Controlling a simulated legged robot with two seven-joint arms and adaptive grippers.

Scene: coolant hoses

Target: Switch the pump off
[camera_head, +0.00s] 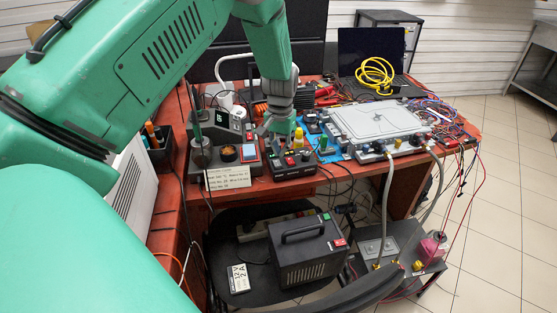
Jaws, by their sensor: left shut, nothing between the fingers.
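My left arm reaches from the upper left over the red table, and its left gripper (275,130) points down, shut and empty. Its fingertips are just above or at the back of a small black control box (293,168) with red and light buttons; contact cannot be told. A black box with a handle (307,250) sits on the dark chair below the table edge, with a green mark and a red switch (340,242) on it. Two grey hoses (386,200) run from the grey plate (380,122) down to a grey unit (380,247). No pump label is readable. My right gripper is out of view.
A soldering station (222,135) and a paper label (228,178) are left of the control box. A yellow cable coil (375,75) lies on the laptop at the back. Loose wires (450,125) crowd the table's right end. The tiled floor (500,220) at right is mostly clear.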

